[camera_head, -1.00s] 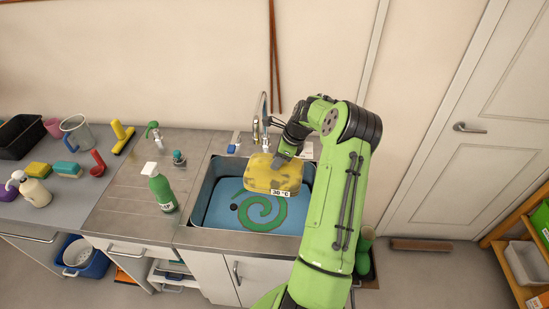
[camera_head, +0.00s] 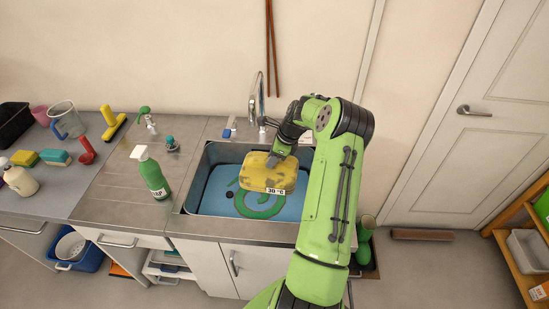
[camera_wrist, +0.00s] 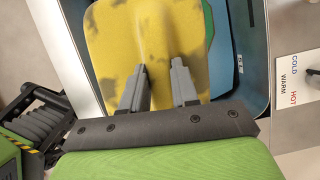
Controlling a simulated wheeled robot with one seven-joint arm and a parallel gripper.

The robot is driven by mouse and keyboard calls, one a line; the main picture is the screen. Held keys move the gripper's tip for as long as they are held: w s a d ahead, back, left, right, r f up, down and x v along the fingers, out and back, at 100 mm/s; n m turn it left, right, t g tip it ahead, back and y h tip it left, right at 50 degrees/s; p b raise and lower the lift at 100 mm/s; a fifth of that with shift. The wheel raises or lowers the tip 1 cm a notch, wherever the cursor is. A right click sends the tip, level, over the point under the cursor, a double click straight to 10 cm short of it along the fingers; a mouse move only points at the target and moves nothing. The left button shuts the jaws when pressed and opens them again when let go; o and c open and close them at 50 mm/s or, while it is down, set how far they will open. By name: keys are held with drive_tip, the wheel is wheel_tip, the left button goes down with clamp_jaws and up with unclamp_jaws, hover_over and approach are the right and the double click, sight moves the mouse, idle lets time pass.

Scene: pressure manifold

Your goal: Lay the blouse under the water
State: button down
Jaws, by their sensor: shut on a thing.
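The yellow blouse (camera_head: 262,173) is a flat folded bundle with grey-brown stains and a "30 °C" label on its front edge. My gripper (camera_head: 275,158) is shut on its back edge and holds it over the sink (camera_head: 207,207). The wrist view shows the two fingers (camera_wrist: 158,88) on the yellow cloth (camera_wrist: 120,32). Blue water with a green spiral (camera_head: 257,207) lies in the sink, partly hidden by the blouse. I cannot tell whether the blouse touches the water.
The faucet (camera_head: 257,95) stands behind the sink. A card reading COLD, WARM, HOT (camera_wrist: 298,82) lies beside the sink. A green soap spray bottle (camera_head: 153,177) stands on the drainboard to the left, with several cleaning items farther left.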

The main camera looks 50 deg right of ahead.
sight(293, 167)
idle(0.3)
wheel_tip(293, 167, down, 16)
drive_tip(key=b, duration=0.9)
idle(1.4)
drive_tip(key=shift+f+b, duration=1.5)
drive_tip(key=shift+f, duration=0.5)
idle(1.0)
drive_tip(key=c, duration=0.8)
unclamp_jaws()
drive_tip(key=p+v, duration=0.2)
drive_tip(key=v, duration=1.3)
drive_tip(key=shift+s+d+r, duration=0.15)
drive_tip(key=shift+s+r, duration=0.1)
drive_tip(key=shift+r, duration=0.1)
